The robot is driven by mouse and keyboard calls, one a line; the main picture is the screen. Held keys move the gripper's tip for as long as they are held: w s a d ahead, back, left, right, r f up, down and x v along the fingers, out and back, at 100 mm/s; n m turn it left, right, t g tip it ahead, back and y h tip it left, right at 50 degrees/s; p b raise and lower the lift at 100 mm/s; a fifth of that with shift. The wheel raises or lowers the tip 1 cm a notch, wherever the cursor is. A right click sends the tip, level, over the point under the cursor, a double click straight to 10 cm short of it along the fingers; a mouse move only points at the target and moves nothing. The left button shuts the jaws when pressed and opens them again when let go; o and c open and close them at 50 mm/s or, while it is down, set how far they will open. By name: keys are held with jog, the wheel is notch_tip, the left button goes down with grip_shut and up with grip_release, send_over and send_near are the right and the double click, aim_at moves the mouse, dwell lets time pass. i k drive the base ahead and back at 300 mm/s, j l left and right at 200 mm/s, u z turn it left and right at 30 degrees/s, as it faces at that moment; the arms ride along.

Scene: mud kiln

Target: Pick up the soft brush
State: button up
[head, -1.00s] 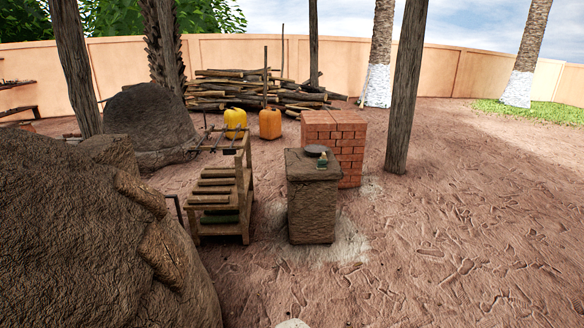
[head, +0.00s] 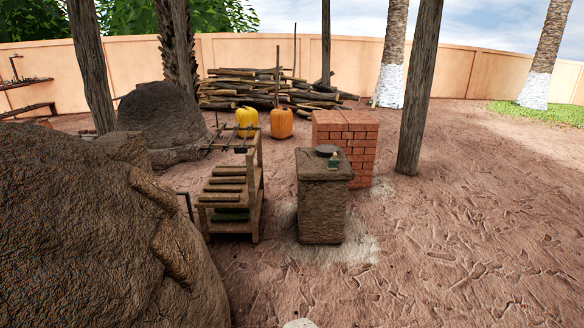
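I cannot make out a soft brush for certain in the head view. A small dark greenish object with a pale top (head: 333,160) stands on the square mud pedestal (head: 321,208), near its right edge. It is too small to tell what it is. A flat, round grey item (head: 326,149) lies behind it on the same top. My gripper is not in view.
A large mud kiln (head: 90,230) fills the left foreground. A wooden rack (head: 230,200) stands left of the pedestal, a red brick stack (head: 362,150) right behind it. A wooden post (head: 418,100) rises further right. Open dirt ground (head: 460,240) lies at the right.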

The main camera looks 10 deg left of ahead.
aim_at(332, 164)
jog(key=l+z, duration=0.25)
jog(key=i+l+z, duration=0.2)
jog(key=l, duration=0.2)
jog(key=i+l+z, duration=0.1)
jog(key=i+l, duration=0.5)
jog(key=i+l+z, duration=0.1)
jog(key=i+l, duration=0.45)
jog(key=i, duration=0.15)
jog(key=i+j+u, duration=0.1)
jog(key=i+u, duration=0.15)
jog(key=i, duration=0.4)
jog(key=i+u, duration=0.3)
jog(key=i, duration=0.3)
jog(key=i+l+u, duration=0.25)
jog(key=i, duration=0.35)
jog(key=i+u, duration=0.8)
jog(key=i+l+u, duration=0.1)
jog(key=i+u, duration=0.3)
jog(key=i+j+u, duration=0.2)
jog(key=i+u, duration=0.15)
jog(key=i+j+u, duration=0.15)
jog(key=i+u, duration=0.2)
jog(key=i, duration=0.6)
jog(key=j+u, duration=0.05)
